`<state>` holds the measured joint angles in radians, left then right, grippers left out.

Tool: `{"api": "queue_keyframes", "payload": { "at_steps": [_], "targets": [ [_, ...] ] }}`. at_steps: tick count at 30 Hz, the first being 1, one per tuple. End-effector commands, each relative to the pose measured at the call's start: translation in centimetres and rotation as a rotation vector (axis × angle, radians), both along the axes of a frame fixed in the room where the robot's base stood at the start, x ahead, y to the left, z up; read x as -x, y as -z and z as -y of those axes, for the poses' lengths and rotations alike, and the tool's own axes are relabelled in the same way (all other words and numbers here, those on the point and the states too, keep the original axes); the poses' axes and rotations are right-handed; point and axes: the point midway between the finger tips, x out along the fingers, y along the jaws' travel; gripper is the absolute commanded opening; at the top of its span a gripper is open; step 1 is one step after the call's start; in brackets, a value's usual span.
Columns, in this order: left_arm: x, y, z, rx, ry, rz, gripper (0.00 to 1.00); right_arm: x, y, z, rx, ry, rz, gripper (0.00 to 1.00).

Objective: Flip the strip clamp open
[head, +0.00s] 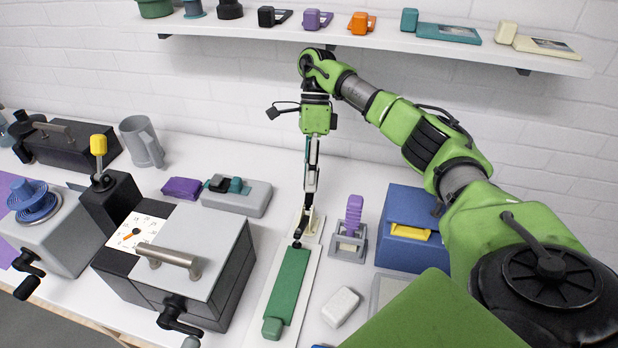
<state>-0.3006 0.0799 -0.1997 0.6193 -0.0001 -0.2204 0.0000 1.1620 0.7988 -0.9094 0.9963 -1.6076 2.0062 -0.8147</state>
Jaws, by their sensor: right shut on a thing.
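The strip clamp appears to be the long narrow fixture with a pale base plate (258,311). A green strip (288,285) lies along the plate, with a rounded green tab at its near end and a cream block at its far end. My right gripper (308,190) points down over the far end, its fingers seen nearly edge-on. It is shut on a narrow part of the clamp there, beside a thin upright teal edge. The fingers hide most of the held part, so its exact angle is unclear. My left gripper is not in view.
A grey box with a handle (168,256) stands left of the plate. A small grey holder with a purple grip (353,216) and a blue box (408,250) stand to the right. A white block (340,306) lies near the plate. A shelf (400,40) runs above.

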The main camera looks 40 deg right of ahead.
Motion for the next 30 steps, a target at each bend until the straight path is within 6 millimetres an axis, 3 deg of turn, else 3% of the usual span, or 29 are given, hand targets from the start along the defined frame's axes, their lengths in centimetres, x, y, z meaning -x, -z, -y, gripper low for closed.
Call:
{"api": "queue_keyframes", "payload": {
  "at_steps": [12, 28, 29, 30],
  "targets": [
    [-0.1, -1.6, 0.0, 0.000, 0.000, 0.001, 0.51, -0.5, 0.7, 0.5, -0.113, -0.003, -0.098, 0.00],
    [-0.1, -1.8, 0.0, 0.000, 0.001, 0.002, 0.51, -0.6, 0.9, 0.8, -0.135, 0.000, -0.109, 0.00],
    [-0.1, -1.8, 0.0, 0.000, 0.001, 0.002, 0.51, -0.6, 0.9, 0.8, -0.135, 0.000, -0.109, 0.23],
    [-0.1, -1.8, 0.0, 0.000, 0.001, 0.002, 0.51, -0.6, 0.9, 0.8, -0.134, 0.000, -0.108, 0.34]
  ]
}}
